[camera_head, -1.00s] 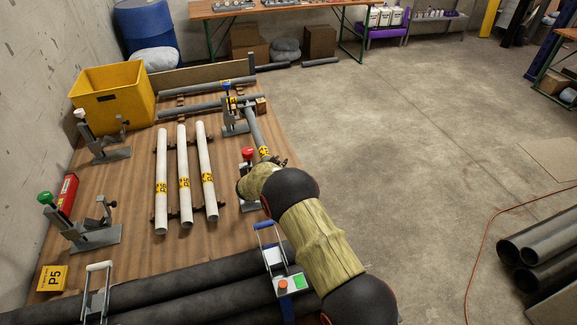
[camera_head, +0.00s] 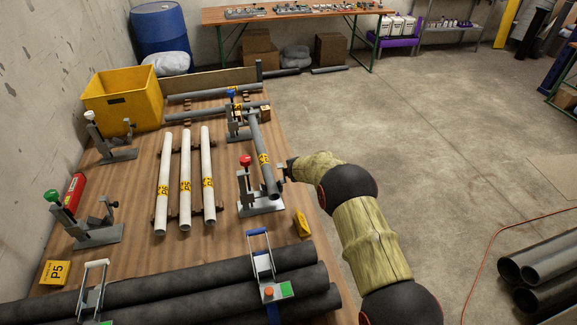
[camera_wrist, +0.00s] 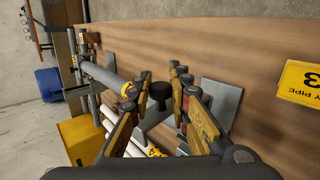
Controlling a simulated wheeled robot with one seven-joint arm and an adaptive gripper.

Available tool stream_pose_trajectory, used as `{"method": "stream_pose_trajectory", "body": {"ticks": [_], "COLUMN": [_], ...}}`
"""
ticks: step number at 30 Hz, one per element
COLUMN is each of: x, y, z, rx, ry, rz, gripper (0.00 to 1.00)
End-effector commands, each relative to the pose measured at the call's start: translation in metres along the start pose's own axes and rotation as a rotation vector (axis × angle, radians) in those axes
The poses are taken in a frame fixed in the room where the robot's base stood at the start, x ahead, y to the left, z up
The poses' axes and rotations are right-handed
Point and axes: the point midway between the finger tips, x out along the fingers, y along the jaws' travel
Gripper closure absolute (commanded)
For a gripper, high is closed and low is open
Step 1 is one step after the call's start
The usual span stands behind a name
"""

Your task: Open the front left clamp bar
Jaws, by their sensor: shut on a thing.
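The red-handled clamp (camera_head: 262,203) stands at the table's right edge, with a grey base and uprights. My gripper (camera_head: 287,170) is at its right side, low over the edge. In the wrist view the fingers of my gripper (camera_wrist: 161,76) lie on both sides of a dark, round-ended clamp bar (camera_wrist: 158,94). The exact contact is partly hidden by the fingers. A grey pipe (camera_head: 259,150) with a yellow label runs from the blue-handled clamp (camera_head: 235,122) to the red-handled one, its near end beside my gripper.
White pipes (camera_head: 185,180) lie on supports mid-table. The green-handled clamp (camera_head: 90,228) and white-handled clamp (camera_head: 112,145) stand on the left. Dark thick pipes (camera_head: 200,290) fill the front. A yellow sign (camera_head: 302,224) stands by the edge.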

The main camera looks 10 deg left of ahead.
Motion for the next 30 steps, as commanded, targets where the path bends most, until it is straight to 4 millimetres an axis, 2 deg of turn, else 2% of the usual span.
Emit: {"method": "stream_pose_trajectory", "body": {"ticks": [12, 30], "x": [0.005, 0.011], "y": [-0.005, -0.010], "z": [0.012, 0.014], "rx": [0.130, 0.170], "ry": [0.127, 0.167], "rz": [-0.001, 0.000], "gripper": [1.00, 1.00]}}
